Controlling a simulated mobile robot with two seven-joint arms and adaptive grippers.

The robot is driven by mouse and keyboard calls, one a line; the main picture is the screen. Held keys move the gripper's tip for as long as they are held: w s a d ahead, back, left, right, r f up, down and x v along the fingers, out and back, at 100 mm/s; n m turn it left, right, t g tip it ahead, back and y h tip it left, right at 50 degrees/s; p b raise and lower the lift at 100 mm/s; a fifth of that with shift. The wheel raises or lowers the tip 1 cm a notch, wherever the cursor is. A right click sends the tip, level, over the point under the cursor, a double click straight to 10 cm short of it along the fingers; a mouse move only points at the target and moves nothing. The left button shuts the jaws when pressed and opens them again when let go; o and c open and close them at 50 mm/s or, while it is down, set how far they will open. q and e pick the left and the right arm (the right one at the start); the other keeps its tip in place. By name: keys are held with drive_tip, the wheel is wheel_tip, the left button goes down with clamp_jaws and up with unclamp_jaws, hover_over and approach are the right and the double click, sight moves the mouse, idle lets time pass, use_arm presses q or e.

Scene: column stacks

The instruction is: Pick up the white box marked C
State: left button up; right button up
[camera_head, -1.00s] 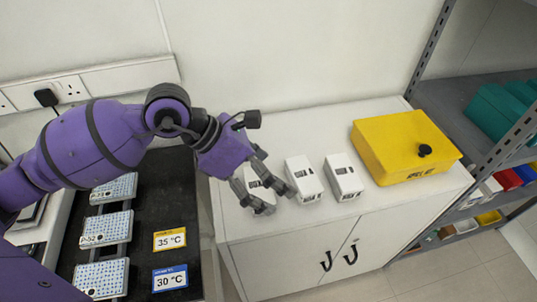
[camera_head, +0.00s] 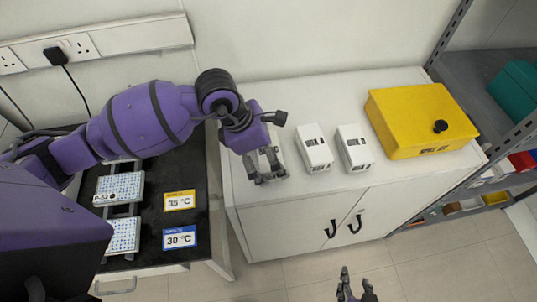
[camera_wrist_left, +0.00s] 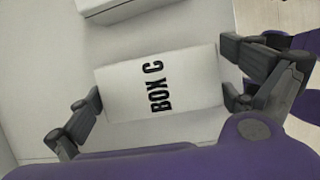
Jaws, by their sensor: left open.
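The white box marked C (camera_wrist_left: 180,84) lies between the fingers of my left gripper (camera_wrist_left: 164,96) in the left wrist view, its "BOX C" label facing the camera. The left gripper is open, one finger at each end of the box, with the right finger very close to its edge; I cannot tell whether it touches. In the head view my left gripper (camera_head: 265,172) is low over the left part of the white cabinet top and mostly hides this box. My right gripper (camera_head: 356,278) shows at the bottom edge, fingers apart and empty, in front of the cabinet.
Two more white boxes (camera_head: 315,149) (camera_head: 354,149) stand right of the left gripper. A yellow case (camera_head: 415,115) with a black knob is further right on the cabinet (camera_head: 300,205). A black surface with blue-dotted blocks (camera_head: 119,188) is on the left; shelving is at right.

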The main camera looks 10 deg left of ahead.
drive_tip(key=shift+s+f, duration=0.15)
drive_tip(key=shift+s, duration=0.05)
use_arm(q)
drive_tip(key=c, duration=1)
drive_tip(key=shift+w, duration=0.1)
drive_tip(key=shift+c, duration=0.2)
use_arm(e)
drive_tip(key=shift+s+d, duration=0.1)
drive_tip(key=shift+d, duration=0.1)
use_arm(q)
drive_tip(key=shift+r, duration=0.1)
